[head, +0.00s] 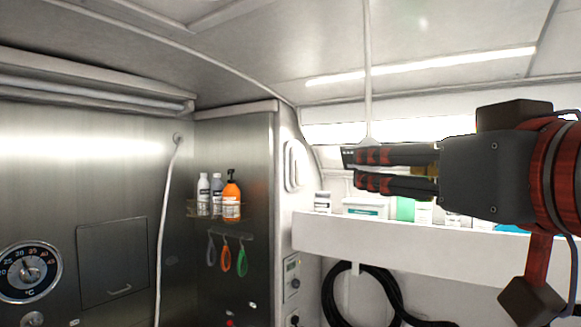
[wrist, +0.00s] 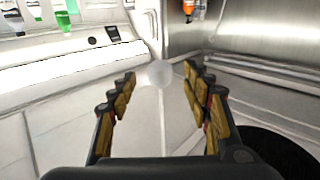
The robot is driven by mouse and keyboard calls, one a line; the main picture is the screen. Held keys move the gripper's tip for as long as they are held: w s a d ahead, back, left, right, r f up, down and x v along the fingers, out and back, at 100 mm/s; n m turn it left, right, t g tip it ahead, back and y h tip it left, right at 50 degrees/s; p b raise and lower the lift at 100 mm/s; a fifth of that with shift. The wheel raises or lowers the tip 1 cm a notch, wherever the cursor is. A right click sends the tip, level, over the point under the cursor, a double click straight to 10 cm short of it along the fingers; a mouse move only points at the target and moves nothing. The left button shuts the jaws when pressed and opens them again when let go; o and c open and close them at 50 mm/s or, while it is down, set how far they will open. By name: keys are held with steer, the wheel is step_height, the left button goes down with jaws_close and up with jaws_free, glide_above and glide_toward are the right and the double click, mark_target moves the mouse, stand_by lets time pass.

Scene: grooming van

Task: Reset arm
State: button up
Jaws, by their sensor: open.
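My gripper (head: 352,168) is raised in the air at the right of the head view, pointing left, in front of the white shelf at the back. In the wrist view my gripper (wrist: 158,80) has its two fingers apart with nothing held between them. A pale round thing (wrist: 160,74) shows beyond the fingertips in the wrist view; I cannot tell what it is.
A white shelf (head: 370,232) with small boxes and bottles runs behind my arm. An orange pump bottle (head: 231,197) and paler bottles stand in a rack on the steel wall. Coloured loops (head: 226,257) hang below. A black hose (head: 345,290) hangs under the shelf.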

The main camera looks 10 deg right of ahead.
stand_by(0.3)
steer(key=w+d+f+m+g, duration=0.1)
steer(key=w+f+g, duration=0.1)
steer(key=f, duration=0.7)
steer(key=w+d+f+g, duration=0.1)
steer(key=w+f+g, duration=0.1)
steer(key=f, duration=0.7)
steer(key=s+a+f+g+b, duration=0.1)
steer(key=s+f+g+b, duration=0.1)
steer(key=f, duration=1.2)
steer(key=s+f+g+b, duration=0.2)
steer(key=s+f+g, duration=0.1)
steer(key=f, duration=1.1)
steer(key=s+a+f+n+g+b, duration=0.1)
steer(key=s+f+g+b, duration=0.1)
steer(key=f, duration=1.2)
steer(key=shift+s+a+f+g+b, duration=0.35)
steer(key=shift+s+g+b, duration=0.1)
steer(key=shift+g, duration=0.25)
steer(key=shift+w, duration=0.1)
steer(key=shift+c, duration=0.3)
